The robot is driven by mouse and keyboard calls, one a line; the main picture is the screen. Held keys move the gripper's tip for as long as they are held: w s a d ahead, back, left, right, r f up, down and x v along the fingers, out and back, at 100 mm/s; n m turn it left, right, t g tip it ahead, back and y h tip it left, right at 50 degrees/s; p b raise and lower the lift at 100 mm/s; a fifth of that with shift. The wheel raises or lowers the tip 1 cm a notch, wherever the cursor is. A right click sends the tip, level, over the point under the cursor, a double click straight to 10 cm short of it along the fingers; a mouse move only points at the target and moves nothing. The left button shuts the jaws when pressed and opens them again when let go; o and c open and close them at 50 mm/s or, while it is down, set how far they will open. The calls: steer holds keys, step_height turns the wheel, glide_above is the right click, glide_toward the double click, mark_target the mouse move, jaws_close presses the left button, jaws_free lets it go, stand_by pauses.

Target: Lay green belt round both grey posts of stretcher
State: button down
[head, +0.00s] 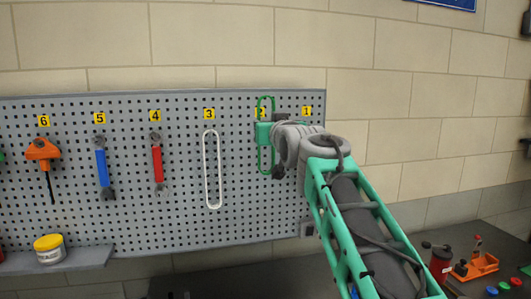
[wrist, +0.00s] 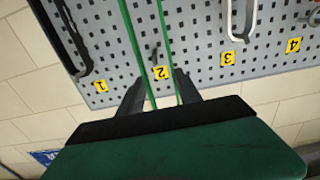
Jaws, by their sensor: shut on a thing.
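The green belt (head: 265,97) is a long narrow loop upright at the pegboard, by the place marked 2. Its top and bottom show above and below my gripper in the head view; its middle is hidden. In the wrist view two strands of the belt (wrist: 135,42) run between the dark fingers of my gripper (wrist: 158,84), which is shut on it. A hook shows between the strands close to label 2; I cannot tell whether the belt still rests on it. The stretcher and its grey posts are not in view.
The pegboard (head: 180,200) also holds a white belt (head: 206,170) at 3, a red tool (head: 157,168), a blue tool (head: 101,170) and an orange tool (head: 43,152). A dark belt (wrist: 72,30) hangs at 1. A yellow-lidded tub (head: 49,250) stands on a shelf. An orange tray (head: 480,267) is right.

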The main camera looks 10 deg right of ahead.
steer(key=s+r+b, duration=0.1)
steer(key=s+r, duration=0.4)
steer(key=s, duration=0.3)
steer(key=shift+s+a+r, duration=0.2)
steer(key=shift+s, duration=0.05)
steer(key=s+b, duration=0.3)
steer(key=s, duration=0.4)
steer(key=shift+s+b, duration=0.25)
steer(key=shift+b, duration=0.15)
stand_by(0.4)
